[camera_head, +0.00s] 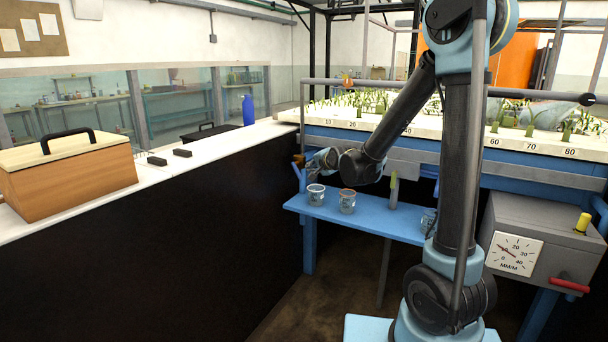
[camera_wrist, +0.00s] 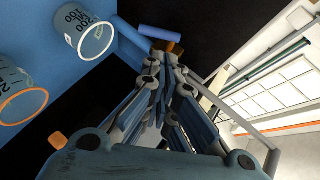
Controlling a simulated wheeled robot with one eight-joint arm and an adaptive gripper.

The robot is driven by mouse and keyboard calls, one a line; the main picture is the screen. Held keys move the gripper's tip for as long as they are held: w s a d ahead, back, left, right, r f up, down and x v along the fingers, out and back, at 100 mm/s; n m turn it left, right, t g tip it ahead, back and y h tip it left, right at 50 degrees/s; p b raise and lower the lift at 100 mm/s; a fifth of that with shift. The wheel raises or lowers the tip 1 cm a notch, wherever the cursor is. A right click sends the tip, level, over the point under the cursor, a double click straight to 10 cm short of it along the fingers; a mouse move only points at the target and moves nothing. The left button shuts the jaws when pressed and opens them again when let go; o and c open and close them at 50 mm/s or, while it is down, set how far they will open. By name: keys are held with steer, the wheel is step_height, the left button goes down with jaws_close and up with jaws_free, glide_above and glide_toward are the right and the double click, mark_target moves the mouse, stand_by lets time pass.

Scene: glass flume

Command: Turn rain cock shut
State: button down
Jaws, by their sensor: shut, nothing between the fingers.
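A small orange fitting (camera_head: 347,80) sits on the thin grey pipe above the planted bed; it may be the rain cock, but I cannot tell. My gripper (camera_head: 306,161) is low at the left end of the bed, beside a blue pipe piece (camera_head: 298,173) with a brownish part (camera_head: 299,159). In the wrist view my gripper (camera_wrist: 173,58) is shut and empty. Its tips are close to a brown part (camera_wrist: 168,46) beneath a blue cylinder (camera_wrist: 160,33); I cannot tell whether they touch.
Two glass beakers (camera_head: 316,194) (camera_head: 347,201) stand on the blue bench (camera_head: 375,223) just below my gripper. A long black-sided counter (camera_head: 190,230) closes off the left. A grey box with a dial (camera_head: 514,254) and a red handle (camera_head: 569,285) is at the right.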

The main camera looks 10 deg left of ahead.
steer(key=d+f+x, duration=0.1)
steer(key=x, duration=1.2)
steer(key=shift+w+f, duration=0.2)
steer(key=shift+f, duration=0.1)
steer(key=shift+a, duration=0.1)
